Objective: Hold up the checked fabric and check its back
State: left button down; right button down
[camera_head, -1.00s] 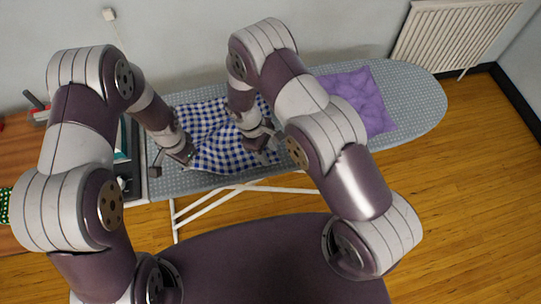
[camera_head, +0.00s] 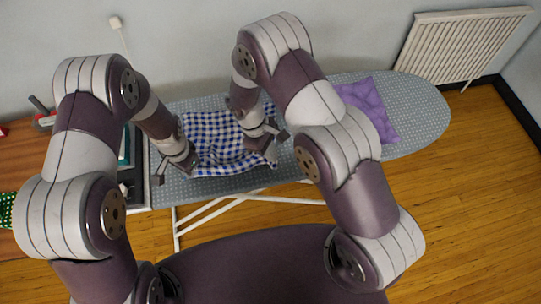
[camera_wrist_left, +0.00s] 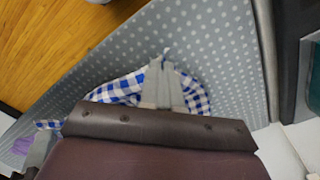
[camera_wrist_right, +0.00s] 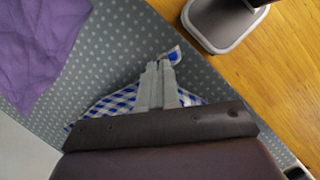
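The blue-and-white checked fabric (camera_head: 218,140) hangs or lies between my two grippers over the ironing board, with slack folds in its middle. My left gripper (camera_wrist_left: 164,72) is shut on the fabric near its left edge, and a small tuft pokes out past the fingertips. My right gripper (camera_wrist_right: 160,75) is shut on the fabric near its right side, with a corner sticking out beyond the fingers. In the head view the right gripper (camera_head: 268,146) is at the fabric's right front. My arms hide part of the fabric. Its back cannot be made out.
The grey dotted ironing board (camera_head: 420,110) carries a purple cloth (camera_head: 370,108) to the right. A wooden table (camera_head: 40,160) with a green dotted item (camera_head: 7,208) stands at the left. A radiator (camera_head: 462,48) is on the wall. The board's right end is clear.

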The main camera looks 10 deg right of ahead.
pick_arm(q)
jog(key=shift+w, duration=0.1)
pick_arm(e)
jog(key=shift+w, duration=0.1)
